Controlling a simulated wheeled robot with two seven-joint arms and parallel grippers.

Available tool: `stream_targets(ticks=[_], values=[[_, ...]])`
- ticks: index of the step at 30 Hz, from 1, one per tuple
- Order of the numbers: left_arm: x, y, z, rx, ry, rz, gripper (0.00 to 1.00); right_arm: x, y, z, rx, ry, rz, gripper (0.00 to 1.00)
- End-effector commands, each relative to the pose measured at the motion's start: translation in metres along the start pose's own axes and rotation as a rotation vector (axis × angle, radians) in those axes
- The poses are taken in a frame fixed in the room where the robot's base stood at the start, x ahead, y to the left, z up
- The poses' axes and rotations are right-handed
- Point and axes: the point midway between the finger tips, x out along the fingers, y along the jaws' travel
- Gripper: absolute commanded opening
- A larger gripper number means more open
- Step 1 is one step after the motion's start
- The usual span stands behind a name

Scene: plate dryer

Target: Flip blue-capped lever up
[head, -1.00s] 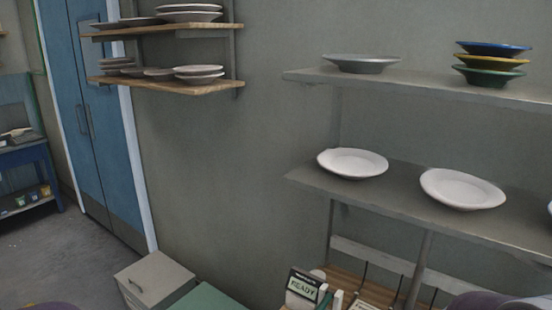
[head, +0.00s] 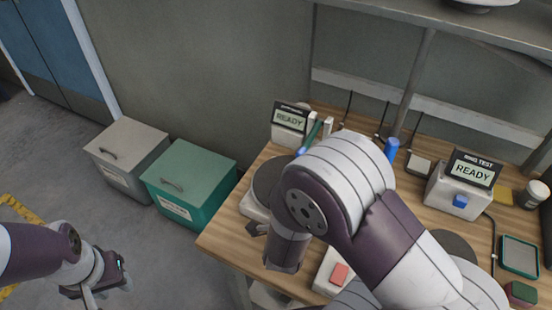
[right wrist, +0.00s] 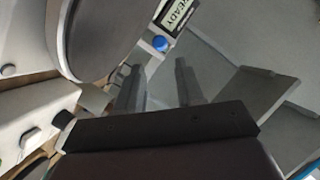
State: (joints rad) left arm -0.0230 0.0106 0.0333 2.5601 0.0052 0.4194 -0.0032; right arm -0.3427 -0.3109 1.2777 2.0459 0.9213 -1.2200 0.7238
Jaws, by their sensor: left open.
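Blue parts show in several places in the head view: a small blue tip (head: 300,151) below the left READY display (head: 290,118), an upright blue cylinder (head: 391,149) behind my right arm, and a blue knob (head: 460,201) on the RING TEST box (head: 455,188). I cannot tell which is the lever cap. In the right wrist view a round blue cap (right wrist: 160,43) sits beside a READY display (right wrist: 174,14), just beyond my right gripper (right wrist: 158,84), whose fingers are apart and empty. My left gripper (head: 104,283) is open and empty, left of the bench.
The wooden bench (head: 225,243) carries a round grey disc (head: 270,180), a white box with a red button (head: 340,273) and a green-rimmed tray (head: 520,255). Grey (head: 125,155) and green (head: 190,180) bins stand on the floor to its left. A shelf (head: 440,32) overhangs the back.

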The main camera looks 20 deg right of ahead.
Motion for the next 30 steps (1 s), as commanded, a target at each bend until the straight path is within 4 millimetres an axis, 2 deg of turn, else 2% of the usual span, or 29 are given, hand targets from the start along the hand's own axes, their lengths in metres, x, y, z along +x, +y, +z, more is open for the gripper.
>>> stream_targets(ticks=[9, 15, 21, 29, 30], values=[[0.011, 0.0, 0.001, 0.0, 0.0, 0.0, 0.4, 0.076, 0.002, -0.001, -0.001, 0.004, 0.002, 0.37], [0.013, 0.0, 0.002, 0.0, 0.0, 0.0, 0.4, 0.107, 0.0, -0.001, -0.006, -0.002, 0.003, 0.37], [0.013, 0.0, 0.002, 0.0, 0.0, 0.0, 0.4, 0.119, 0.0, -0.001, -0.006, -0.003, 0.001, 0.37], [0.013, 0.0, 0.002, 0.0, 0.0, 0.0, 0.4, 0.12, 0.0, -0.001, -0.006, -0.003, 0.001, 0.37], [0.013, 0.0, 0.002, 0.0, 0.0, 0.0, 0.4, 0.12, 0.0, -0.001, -0.006, -0.003, 0.001, 0.24]])
